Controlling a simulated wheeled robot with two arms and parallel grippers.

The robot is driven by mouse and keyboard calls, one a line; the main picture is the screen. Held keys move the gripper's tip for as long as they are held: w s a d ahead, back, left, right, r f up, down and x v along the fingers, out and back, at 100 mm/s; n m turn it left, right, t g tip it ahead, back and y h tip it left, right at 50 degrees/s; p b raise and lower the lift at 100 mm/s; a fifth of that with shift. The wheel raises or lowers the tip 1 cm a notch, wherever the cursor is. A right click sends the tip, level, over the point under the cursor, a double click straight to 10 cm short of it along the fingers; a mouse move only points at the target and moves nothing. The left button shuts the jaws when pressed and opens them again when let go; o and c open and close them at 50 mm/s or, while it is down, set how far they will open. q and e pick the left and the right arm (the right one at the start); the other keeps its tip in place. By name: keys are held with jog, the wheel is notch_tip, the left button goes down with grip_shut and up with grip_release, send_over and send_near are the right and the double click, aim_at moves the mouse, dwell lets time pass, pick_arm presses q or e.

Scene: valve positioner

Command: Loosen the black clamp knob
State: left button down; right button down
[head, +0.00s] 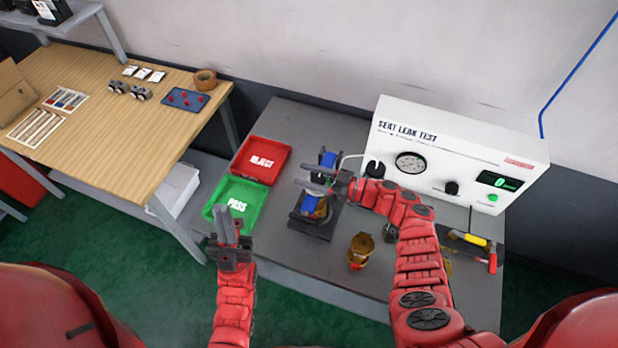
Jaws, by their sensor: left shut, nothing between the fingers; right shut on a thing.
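The dark clamp fixture (311,229) stands on the grey bench, with a blue and brass-coloured valve part (308,206) in it. My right gripper (314,186) reaches in from the right over the top of the fixture. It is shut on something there. The black clamp knob is hidden or too small to make out apart from the fingers; the grip is where the clamp's top is. My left gripper (229,224) is shut and empty, raised in front of the bench's left edge, apart from the fixture.
A red REJECT tray (283,153) and a green PASS tray (216,189) lie left of the fixture. The white SEAT LEAK TEST box (440,140) stands behind. A brass valve (359,250) stands at the front. Hand tools (468,240) lie at right.

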jog(key=shift+s+d+f+n+g+b, duration=0.25)
jog(key=shift+n+g+b, duration=1.2)
jog(key=shift+b, duration=2.05)
jog(key=shift+s+a+f+n+g+b, duration=0.2)
jog(key=shift+n+g+b, duration=0.6)
jog(key=shift+g+b, duration=2)
jog(key=shift+s+d+n+g+b, duration=0.1)
jog(key=shift+s+n+g+b, duration=0.65)
jog(key=shift+b, duration=3.4)
jog(key=shift+w+r+n+g+h+b, duration=0.25)
jog(key=shift+n+g+b, duration=0.45)
jog(key=shift+b, duration=0.35)
jog(key=shift+c, duration=1.4)
grip_release()
jog(key=shift+r, duration=0.1)
